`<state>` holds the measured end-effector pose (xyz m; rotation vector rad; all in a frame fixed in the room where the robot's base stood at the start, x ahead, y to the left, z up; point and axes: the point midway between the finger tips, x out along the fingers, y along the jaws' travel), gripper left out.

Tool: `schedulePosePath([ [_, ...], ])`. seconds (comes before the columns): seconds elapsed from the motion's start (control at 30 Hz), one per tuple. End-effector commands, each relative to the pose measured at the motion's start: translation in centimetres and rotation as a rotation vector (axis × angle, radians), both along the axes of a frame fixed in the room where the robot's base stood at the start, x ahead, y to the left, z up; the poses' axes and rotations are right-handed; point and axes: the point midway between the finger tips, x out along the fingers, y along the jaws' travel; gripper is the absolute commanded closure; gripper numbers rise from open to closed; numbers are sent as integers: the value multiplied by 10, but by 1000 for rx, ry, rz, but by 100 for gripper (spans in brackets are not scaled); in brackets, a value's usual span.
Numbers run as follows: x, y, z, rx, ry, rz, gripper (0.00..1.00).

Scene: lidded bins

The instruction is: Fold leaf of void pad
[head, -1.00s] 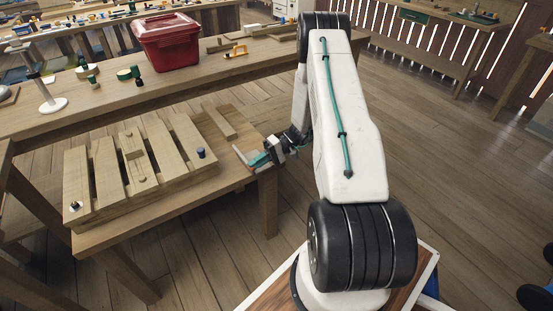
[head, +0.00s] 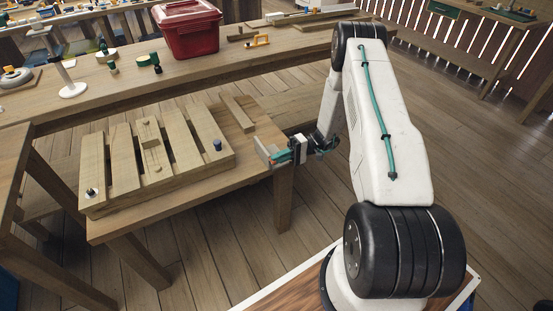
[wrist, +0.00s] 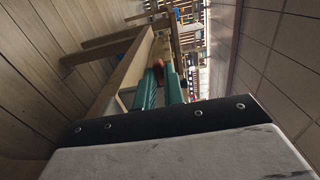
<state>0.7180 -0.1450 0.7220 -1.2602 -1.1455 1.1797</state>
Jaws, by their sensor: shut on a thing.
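My gripper (head: 278,155) is at the right end of the low wooden table (head: 262,128), close to its edge. In the wrist view its green fingers (wrist: 160,92) are shut on a small reddish-brown thing (wrist: 158,68), mostly hidden between them. I cannot tell whether that thing is part of a leaf. A slatted wooden pad (head: 180,140) lies flat on the table, left of my gripper and apart from it. No raised leaf is clearly visible.
A long workbench (head: 210,66) behind holds a red lidded bin (head: 188,35), a yellow-handled tool (head: 258,41) and a white stand (head: 70,85). A loose wooden slat (head: 238,113) lies behind the pad. The plank floor in front of the table is clear.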

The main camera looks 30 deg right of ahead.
Motion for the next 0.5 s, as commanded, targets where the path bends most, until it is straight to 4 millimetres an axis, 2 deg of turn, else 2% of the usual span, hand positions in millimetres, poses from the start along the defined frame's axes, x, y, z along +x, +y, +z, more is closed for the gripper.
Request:
schedulePosePath([
  [0.03,0,0,0,0,0,1,81],
  [0.1,0,1,0,0,0,1,67],
  [0.37,0,0,0,-1,0,1,67],
  [0.5,-1,-12,0,-1,-1,0,67],
])
